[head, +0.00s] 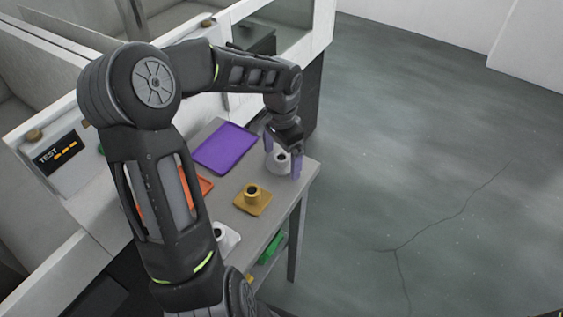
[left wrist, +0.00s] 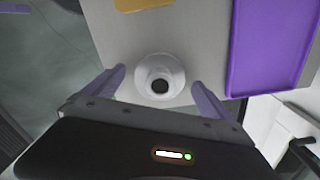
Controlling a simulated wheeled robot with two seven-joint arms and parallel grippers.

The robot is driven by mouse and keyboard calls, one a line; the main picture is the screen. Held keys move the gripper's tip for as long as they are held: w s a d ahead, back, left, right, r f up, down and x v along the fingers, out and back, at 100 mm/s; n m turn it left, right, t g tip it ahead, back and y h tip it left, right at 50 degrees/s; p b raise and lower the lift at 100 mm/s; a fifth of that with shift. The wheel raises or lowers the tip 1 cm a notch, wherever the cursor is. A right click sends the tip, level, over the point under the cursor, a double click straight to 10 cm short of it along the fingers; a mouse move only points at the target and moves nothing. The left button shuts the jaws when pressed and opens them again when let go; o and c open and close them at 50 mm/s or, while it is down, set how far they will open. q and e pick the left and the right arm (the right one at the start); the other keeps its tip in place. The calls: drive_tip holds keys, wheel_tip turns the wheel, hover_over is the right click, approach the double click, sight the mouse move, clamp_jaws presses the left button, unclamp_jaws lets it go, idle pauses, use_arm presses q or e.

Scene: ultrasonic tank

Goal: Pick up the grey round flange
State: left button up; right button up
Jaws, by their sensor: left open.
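The grey round flange (head: 279,161) stands on the grey table near its far right corner, with its round base down and its short neck up. In the left wrist view the flange (left wrist: 160,78) sits between the two fingers, its dark bore facing the camera. My left gripper (head: 282,161) is open, its purple fingers on either side of the flange. In the left wrist view the left gripper (left wrist: 160,90) shows a gap between each finger and the flange. My right gripper is not seen.
A purple tray (head: 225,147) lies left of the flange. A yellow square flange (head: 252,199) stands nearer on the table (head: 235,230). An orange tray (head: 205,185) and a white part (head: 226,236) are partly behind my arm. Green items (head: 271,248) lie on a lower shelf.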

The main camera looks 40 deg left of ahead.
sight(282, 158)
use_arm(q)
drive_tip(key=shift+c, duration=0.3)
drive_tip(key=c, duration=1.6)
drive_tip(key=shift+r, duration=0.1)
wheel_tip(282, 158, up, 10)
